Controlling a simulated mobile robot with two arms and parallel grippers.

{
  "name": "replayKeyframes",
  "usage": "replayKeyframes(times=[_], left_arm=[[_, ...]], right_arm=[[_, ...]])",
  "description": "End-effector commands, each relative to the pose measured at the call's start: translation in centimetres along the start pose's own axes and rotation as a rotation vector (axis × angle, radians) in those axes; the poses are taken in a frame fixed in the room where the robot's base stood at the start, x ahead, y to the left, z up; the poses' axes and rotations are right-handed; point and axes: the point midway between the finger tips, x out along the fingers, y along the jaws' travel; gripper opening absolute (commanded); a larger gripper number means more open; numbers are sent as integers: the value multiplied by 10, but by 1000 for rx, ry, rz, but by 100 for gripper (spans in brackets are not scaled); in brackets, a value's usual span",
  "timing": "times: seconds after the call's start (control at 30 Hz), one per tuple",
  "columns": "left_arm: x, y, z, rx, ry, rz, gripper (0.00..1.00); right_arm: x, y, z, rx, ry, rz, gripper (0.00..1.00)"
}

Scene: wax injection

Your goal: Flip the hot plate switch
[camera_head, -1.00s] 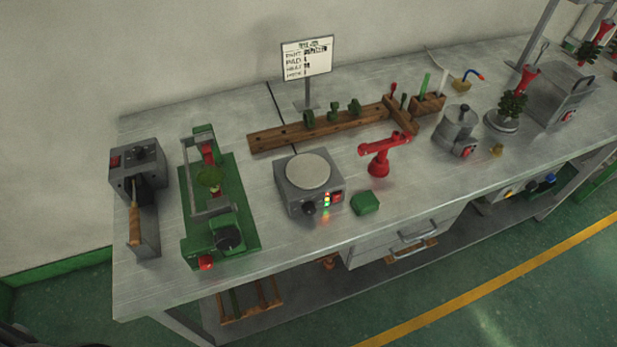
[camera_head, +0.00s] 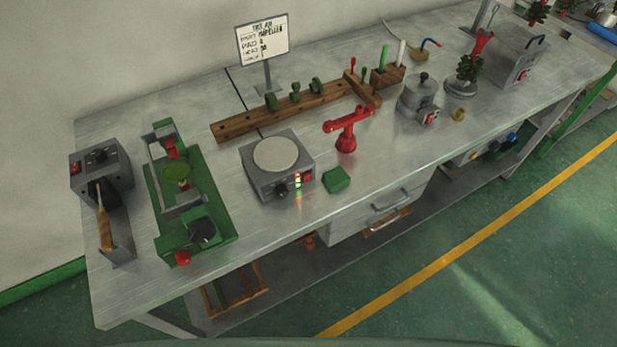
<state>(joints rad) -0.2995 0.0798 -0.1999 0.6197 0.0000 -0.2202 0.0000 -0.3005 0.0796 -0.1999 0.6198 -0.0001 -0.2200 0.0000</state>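The hot plate (camera_head: 262,183) is a grey box with a round pale plate (camera_head: 276,154) on top, standing near the front edge of the bench. Its front face has a black knob (camera_head: 281,192), a column of small lit lights (camera_head: 298,185) in red, yellow and green, and a red switch (camera_head: 307,176) at the right. The switch is too small to tell which way it is tipped. Neither of my grippers shows in the view.
A green clamp machine (camera_head: 214,226) and a grey box with a wooden-handled tool (camera_head: 104,230) stand to the left. A green block (camera_head: 336,180) and red stand (camera_head: 346,142) are close on the right. A wooden rack (camera_head: 236,126) lies behind. Floor in front is open.

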Motion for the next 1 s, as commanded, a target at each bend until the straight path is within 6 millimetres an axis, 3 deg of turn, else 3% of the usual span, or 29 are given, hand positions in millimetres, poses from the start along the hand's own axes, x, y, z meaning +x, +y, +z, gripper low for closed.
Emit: replayKeyframes(times=[0.03,0.3,1.0], left_arm=[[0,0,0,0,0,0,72],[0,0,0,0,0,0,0],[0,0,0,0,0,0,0]], right_arm=[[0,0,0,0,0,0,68],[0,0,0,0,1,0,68],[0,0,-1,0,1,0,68]])
